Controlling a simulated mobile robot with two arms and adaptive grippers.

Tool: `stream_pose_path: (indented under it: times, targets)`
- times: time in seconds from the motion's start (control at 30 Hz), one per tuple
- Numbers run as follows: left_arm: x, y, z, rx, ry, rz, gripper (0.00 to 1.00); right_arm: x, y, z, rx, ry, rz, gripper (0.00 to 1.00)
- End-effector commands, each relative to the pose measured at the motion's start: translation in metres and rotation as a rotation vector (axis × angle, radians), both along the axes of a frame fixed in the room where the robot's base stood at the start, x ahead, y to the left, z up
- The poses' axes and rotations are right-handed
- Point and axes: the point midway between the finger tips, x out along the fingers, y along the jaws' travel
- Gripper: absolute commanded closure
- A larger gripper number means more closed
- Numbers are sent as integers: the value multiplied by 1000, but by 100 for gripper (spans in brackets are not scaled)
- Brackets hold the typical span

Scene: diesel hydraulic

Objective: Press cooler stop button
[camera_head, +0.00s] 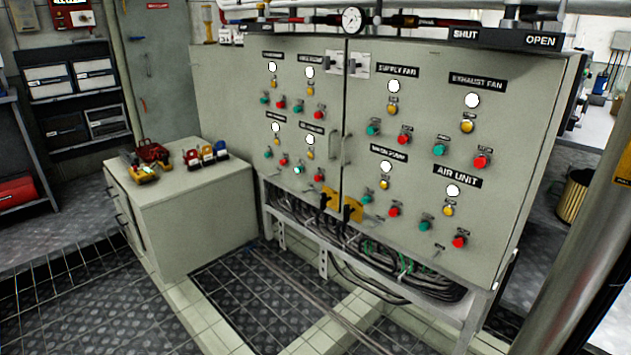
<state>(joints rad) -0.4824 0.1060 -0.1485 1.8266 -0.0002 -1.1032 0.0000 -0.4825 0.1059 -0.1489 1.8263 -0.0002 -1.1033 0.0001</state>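A grey control cabinet (350,110) carries several groups of buttons, each with a label, a white dial, a yellow lamp, a green button and a red button. On the left door the labels are too small to read surely, so I cannot tell which group is the cooler. Its red buttons include an upper left one (281,104), an upper right one (318,114), a lower left one (283,162) and a lower right one (319,175). A green button (298,169) in the lower right group looks brighter. Neither gripper is in view.
The right door has SUPPLY FAN, EXHAUST FAN and AIR UNIT groups. A low grey cabinet (185,205) with padlocks on top stands left of the panel. Cables (400,270) hang beneath it. A pipe (585,230) rises at the right. Grated floor (265,300) lies in front.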

Motion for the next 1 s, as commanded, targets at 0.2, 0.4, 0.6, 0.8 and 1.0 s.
stream_pose_path:
  times: [0.2,0.4,0.6,0.8,1.0]
  targets:
    - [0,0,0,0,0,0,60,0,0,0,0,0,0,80]
    - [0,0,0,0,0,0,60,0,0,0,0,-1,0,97]
    - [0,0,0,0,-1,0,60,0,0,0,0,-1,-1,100]
    - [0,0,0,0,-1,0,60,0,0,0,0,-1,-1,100]
    - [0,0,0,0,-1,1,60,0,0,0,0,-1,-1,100]
